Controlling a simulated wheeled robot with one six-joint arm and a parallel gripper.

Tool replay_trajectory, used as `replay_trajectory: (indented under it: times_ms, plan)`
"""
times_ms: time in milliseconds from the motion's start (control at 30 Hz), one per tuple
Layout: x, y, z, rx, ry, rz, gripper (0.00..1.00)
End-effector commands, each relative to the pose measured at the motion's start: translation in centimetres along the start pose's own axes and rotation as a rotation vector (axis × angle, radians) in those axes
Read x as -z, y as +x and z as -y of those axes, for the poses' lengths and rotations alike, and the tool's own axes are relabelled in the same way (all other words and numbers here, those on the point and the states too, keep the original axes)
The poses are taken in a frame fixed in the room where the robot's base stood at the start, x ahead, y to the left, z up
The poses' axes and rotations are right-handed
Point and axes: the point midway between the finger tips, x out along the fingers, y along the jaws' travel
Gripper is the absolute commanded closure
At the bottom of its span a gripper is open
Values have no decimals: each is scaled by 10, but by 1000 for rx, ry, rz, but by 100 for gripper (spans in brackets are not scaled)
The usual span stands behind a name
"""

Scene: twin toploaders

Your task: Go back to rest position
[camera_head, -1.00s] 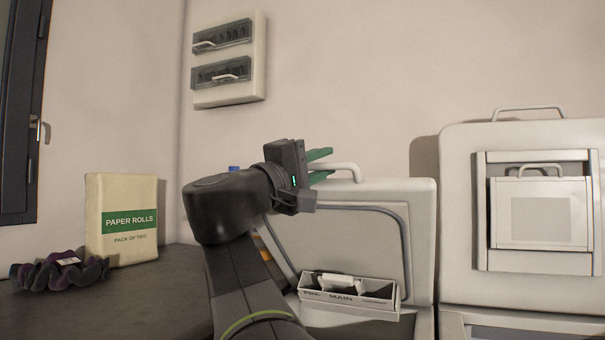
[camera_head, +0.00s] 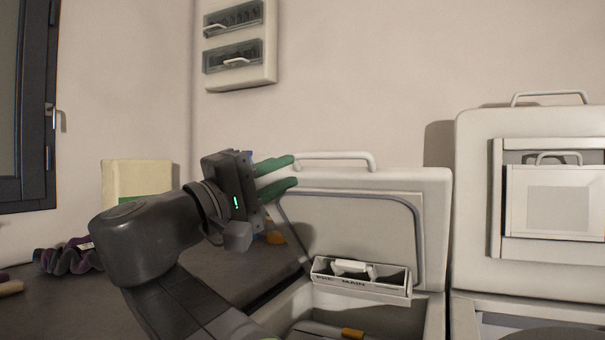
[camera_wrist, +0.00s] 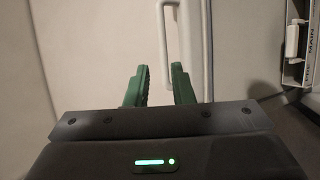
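My gripper (camera_head: 283,176) has green fingers that stand apart with nothing between them. In the head view it is raised in front of the left toploader's open lid (camera_head: 430,225), left of the lid's white handle (camera_head: 335,157). In the wrist view my gripper (camera_wrist: 158,85) points toward the pale lid and its handle (camera_wrist: 190,40), with its fingers apart. Whether the fingertips touch the lid cannot be told. My arm hides part of the worktop.
A detergent drawer (camera_head: 362,278) marked PRE and MAIN sits inside the open lid. A second toploader (camera_head: 475,200) with its lid up stands to the right.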

Motion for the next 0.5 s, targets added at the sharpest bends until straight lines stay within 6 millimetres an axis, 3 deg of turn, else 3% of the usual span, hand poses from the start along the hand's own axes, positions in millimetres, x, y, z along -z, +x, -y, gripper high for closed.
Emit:
replay_trajectory:
  times_ms: [500]
  plan:
    - [0, -7, 0, 0, 0, 0, 78]
